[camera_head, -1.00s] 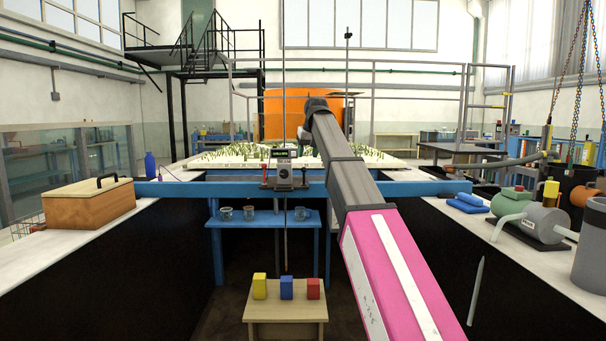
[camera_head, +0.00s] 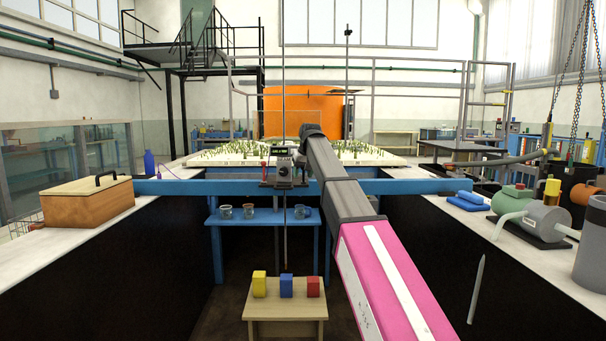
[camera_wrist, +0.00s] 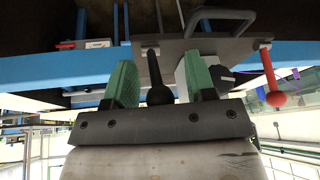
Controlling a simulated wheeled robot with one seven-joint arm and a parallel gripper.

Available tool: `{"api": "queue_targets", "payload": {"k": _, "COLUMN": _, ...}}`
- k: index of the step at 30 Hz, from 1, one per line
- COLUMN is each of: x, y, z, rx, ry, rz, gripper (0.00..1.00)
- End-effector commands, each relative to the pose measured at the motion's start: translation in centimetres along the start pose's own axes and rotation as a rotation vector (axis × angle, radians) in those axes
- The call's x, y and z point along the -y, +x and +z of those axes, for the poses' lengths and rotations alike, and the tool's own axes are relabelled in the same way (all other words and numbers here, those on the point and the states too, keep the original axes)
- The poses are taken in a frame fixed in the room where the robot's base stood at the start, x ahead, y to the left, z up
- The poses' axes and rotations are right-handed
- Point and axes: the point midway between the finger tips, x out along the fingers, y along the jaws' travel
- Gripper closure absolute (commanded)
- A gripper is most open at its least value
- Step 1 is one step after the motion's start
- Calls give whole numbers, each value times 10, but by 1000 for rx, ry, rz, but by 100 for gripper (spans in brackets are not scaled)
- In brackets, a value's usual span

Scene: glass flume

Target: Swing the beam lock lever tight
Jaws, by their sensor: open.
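The blue beam (camera_head: 200,187) spans the flume, with a grey instrument carriage (camera_head: 284,172) near its middle. In the wrist view a lever with a black knob (camera_wrist: 158,94) stands between the green fingers of my gripper (camera_wrist: 160,78). The gripper is open, with a gap on both sides of the knob. A second lever with a red knob (camera_wrist: 274,97) sits to the right, outside the fingers. It shows at the carriage's left in the head view (camera_head: 264,165). I cannot tell from marks which lever is the beam lock. My arm hides the fingertips in the head view.
A grey handle (camera_wrist: 220,14) and a black dial (camera_wrist: 219,81) on the carriage are close to the right finger. A wooden box (camera_head: 87,203) is on the left wall top, pumps (camera_head: 545,222) on the right. A small table (camera_head: 286,312) holds coloured blocks.

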Motion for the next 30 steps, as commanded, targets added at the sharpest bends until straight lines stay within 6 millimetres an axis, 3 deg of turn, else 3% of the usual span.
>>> {"api": "queue_targets", "payload": {"k": 7, "x": 0, "y": 1, "z": 0, "rx": -1, "ry": 0, "rz": 0, "gripper": 50}}
{"api": "queue_targets", "payload": {"k": 8, "x": 0, "y": 1, "z": 0, "rx": -1, "ry": 0, "rz": 0, "gripper": 56}}
{"api": "queue_targets", "payload": {"k": 12, "x": 0, "y": 0, "z": 0, "rx": -1, "ry": 0, "rz": 0, "gripper": 100}}
{"api": "queue_targets", "payload": {"k": 22, "x": 1, "y": 1, "z": 4, "rx": -29, "ry": -5, "rz": 4, "gripper": 100}}
{"api": "queue_targets", "payload": {"k": 30, "x": 3, "y": 3, "z": 15, "rx": -173, "ry": -27, "rz": 37, "gripper": 100}}
